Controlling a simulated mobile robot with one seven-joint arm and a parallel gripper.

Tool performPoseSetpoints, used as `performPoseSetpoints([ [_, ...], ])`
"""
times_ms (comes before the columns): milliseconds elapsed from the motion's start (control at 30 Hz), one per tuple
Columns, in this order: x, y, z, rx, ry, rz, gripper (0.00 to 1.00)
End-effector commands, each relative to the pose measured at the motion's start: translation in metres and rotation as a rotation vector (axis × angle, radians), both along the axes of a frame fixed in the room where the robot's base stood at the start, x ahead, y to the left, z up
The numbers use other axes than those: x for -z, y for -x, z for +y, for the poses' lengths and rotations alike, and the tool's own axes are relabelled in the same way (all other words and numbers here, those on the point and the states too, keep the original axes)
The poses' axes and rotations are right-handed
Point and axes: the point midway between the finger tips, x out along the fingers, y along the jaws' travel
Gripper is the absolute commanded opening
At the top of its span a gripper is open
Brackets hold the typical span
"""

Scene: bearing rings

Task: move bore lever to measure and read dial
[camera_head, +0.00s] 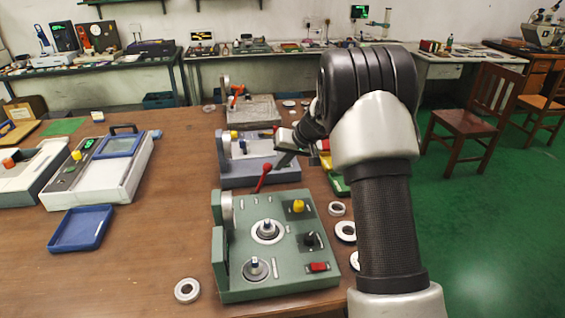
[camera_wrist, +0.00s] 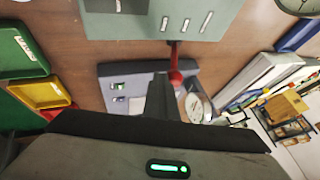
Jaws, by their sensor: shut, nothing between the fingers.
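The bore lever (camera_head: 266,170) is a red lever with a round knob at the far edge of the green gauge (camera_head: 290,284). It also shows in the wrist view (camera_wrist: 175,66), below the gauge's slotted plate (camera_wrist: 150,22). My gripper (camera_head: 279,164) is shut and empty, just above and right of the red knob in the head view. In the wrist view the shut fingers (camera_wrist: 160,82) are just left of the lever; I cannot tell whether they touch it. The gauge's dial (camera_head: 227,206) is seen nearly edge-on, its face unreadable.
A grey-blue gauge (camera_head: 238,176) stands close behind the green one. Bearing rings lie at the front (camera_head: 187,290) and right (camera_head: 337,208). A blue tray (camera_head: 80,228) and a white instrument (camera_head: 115,180) are to the left. Brown tabletop is free left of the green gauge.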

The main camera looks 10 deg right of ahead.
Motion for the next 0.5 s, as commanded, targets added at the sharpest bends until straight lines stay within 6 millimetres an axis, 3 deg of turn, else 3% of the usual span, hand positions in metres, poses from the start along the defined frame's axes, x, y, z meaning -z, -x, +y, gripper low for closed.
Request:
performPoseSetpoints([
  [300, -0.026, 0.001, 0.041, -0.015, 0.226, 0.000, 0.00],
  [500, -0.030, 0.001, 0.069, -0.017, 0.418, -0.002, 0.00],
])
